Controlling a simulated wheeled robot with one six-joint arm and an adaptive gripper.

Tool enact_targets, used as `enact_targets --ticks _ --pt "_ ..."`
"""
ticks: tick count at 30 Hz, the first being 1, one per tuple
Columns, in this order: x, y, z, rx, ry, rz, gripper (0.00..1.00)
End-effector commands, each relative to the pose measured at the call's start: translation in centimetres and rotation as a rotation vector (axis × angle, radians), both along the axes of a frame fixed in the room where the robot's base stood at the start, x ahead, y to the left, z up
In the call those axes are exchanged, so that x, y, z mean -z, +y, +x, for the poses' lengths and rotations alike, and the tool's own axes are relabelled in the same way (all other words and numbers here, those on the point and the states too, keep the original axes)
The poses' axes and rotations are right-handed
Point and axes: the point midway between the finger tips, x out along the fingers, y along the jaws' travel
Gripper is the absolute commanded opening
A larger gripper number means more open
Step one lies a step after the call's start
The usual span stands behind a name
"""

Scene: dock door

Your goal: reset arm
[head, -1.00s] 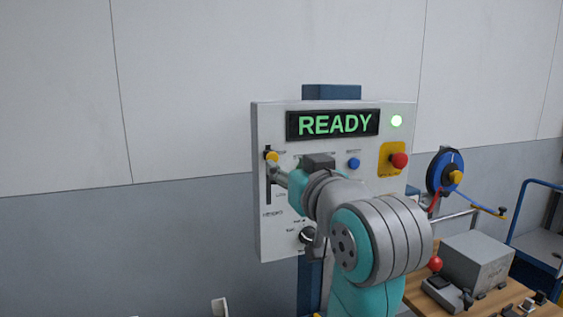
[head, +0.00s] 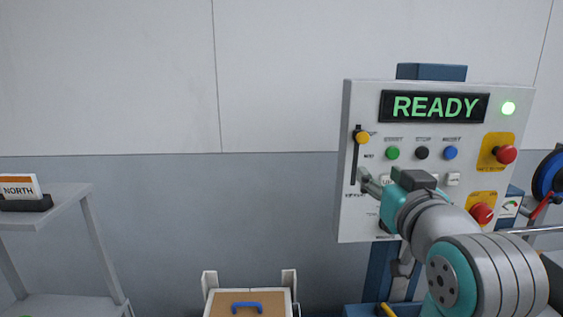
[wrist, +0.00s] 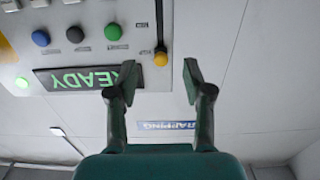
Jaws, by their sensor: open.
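My gripper (wrist: 148,82) is open and empty in the wrist view, its two fingers spread apart. The wrist view looks at the control panel upside down, and the yellow slider knob (wrist: 161,58) shows between the fingers in the picture. In the head view my arm reaches in front of the lower part of the control panel (head: 352,215), with the gripper (head: 366,182) below the yellow slider knob (head: 362,137) and apart from it. The knob is near the top of its dark slot. The green-lettered display (head: 435,107) reads READY, and a green lamp (head: 508,108) is lit.
A grey shelf (head: 62,201) with a NORTH sign (head: 18,187) stands left. A box with a blue handle (head: 246,307) is low in the middle. The wall between is bare.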

Motion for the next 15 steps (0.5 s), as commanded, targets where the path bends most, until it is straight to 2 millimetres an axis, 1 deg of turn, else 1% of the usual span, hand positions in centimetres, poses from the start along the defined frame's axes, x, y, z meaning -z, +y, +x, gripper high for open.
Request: enact_targets --ticks 1,7,11,15 --pt "2.1 0.0 0.3 0.0 0.016 0.0 0.51" --pt "8.7 0.0 0.6 0.0 0.038 0.0 0.51" --pt "13.0 0.0 0.2 0.0 0.053 0.0 0.51" --pt "17.5 0.0 -0.7 0.0 0.068 0.0 0.51"
